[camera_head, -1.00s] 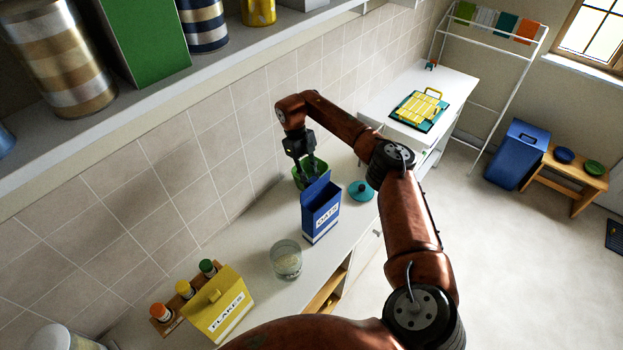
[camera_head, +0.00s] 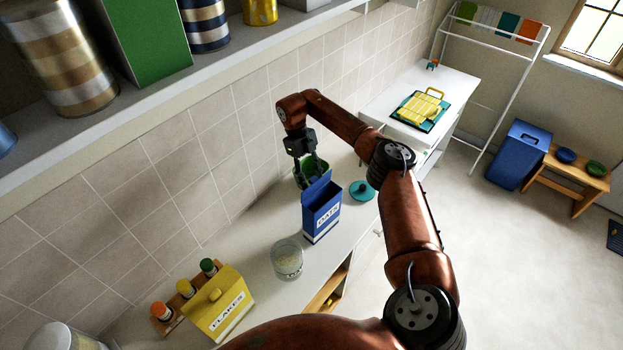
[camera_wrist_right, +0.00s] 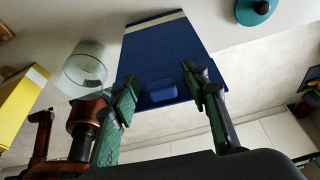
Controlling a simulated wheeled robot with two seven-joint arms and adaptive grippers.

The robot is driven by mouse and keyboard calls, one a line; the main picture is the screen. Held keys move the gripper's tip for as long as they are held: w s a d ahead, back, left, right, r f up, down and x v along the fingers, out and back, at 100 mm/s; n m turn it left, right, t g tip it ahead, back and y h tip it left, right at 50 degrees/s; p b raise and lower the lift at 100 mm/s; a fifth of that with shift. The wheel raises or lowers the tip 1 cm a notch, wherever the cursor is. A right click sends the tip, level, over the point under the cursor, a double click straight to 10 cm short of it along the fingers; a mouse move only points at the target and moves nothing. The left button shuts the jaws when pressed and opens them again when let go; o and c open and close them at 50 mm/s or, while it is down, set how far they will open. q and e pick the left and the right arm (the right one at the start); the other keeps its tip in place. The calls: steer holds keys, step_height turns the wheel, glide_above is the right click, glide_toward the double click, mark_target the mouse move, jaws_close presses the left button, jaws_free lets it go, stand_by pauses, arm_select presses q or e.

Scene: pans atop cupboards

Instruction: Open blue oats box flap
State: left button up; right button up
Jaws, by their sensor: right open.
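The blue oats box (camera_head: 321,215) stands upright on the counter in the head view, label facing out. Its blue flap (camera_head: 317,186) stands up and tilted at the back of the box top, on the side near my gripper. My right gripper (camera_head: 309,170) is open, just behind the box by the wall side. In the right wrist view, its green-padded fingers (camera_wrist_right: 165,88) are spread on either side of a blue part of the box (camera_wrist_right: 160,50) with a small rounded tab. I cannot tell whether they touch it. My left gripper is out of view.
A glass jar (camera_head: 287,259) and a yellow flakes box (camera_head: 219,304) stand left of the oats box. A teal lid (camera_head: 361,191) lies to its right. A tiled wall is close behind, with a shelf (camera_head: 240,60) above.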

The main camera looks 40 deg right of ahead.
steer(key=v, duration=0.7)
steer(key=shift+r, duration=0.1)
stand_by(0.4)
